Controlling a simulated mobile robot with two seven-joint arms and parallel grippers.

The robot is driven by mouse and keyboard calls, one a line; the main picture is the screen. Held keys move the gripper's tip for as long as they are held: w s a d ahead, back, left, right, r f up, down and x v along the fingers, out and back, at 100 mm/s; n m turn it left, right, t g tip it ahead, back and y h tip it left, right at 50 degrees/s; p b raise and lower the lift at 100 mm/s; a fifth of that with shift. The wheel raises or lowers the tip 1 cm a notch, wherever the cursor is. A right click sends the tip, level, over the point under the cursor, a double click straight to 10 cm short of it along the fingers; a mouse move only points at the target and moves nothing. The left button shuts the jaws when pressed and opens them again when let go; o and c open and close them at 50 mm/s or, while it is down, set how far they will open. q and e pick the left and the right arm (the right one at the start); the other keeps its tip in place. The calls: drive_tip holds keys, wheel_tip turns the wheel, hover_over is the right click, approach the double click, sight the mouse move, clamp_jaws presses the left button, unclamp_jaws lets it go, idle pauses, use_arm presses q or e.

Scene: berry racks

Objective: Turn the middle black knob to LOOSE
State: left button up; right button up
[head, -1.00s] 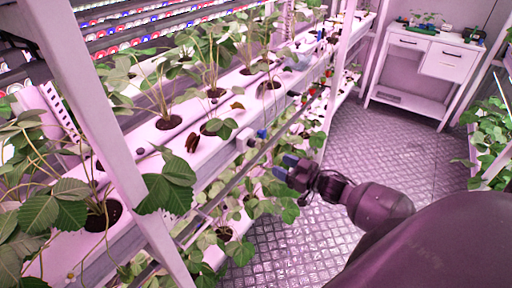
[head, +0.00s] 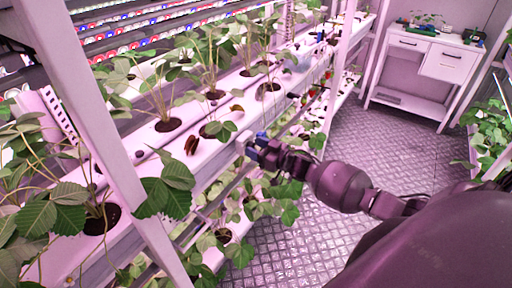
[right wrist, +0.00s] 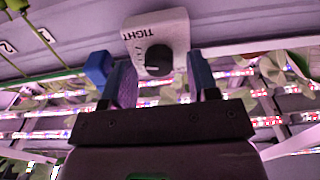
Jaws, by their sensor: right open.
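In the right wrist view a white box with the printed word TIGHT carries a round black knob (right wrist: 158,60). Marks show below the word, partly covered by the knob; the word LOOSE is not readable. My right gripper (right wrist: 156,80) is open, with a finger on either side of the knob and visible gaps between. In the head view my right gripper (head: 260,147) is at the front edge of the planted shelf, beside the small white box (head: 243,143); the knob is hidden there. My left gripper is not in view.
Plants grow in the white trough (head: 150,152) along the rack. A rack post (head: 120,130) stands at the left. A blue piece (right wrist: 98,67) shows by the left finger. The metal floor (head: 375,150) is clear towards the white cabinet (head: 430,62).

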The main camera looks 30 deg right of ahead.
drive_tip(key=shift+w, duration=0.15)
drive_tip(key=c, duration=0.9)
drive_tip(key=shift+n, duration=0.4)
drive_tip(key=n, duration=0.3)
drive_tip(key=shift+a, duration=0.1)
drive_tip(key=n+b, duration=0.1)
drive_tip(key=n, duration=0.4)
drive_tip(key=n+b, duration=0.2)
drive_tip(key=n, duration=0.4)
drive_tip(key=n+b, duration=0.2)
drive_tip(key=n, duration=0.3)
drive_tip(key=shift+a+f+n, duration=0.1)
drive_tip(key=shift+f+n, duration=0.15)
drive_tip(key=shift+n, duration=0.05)
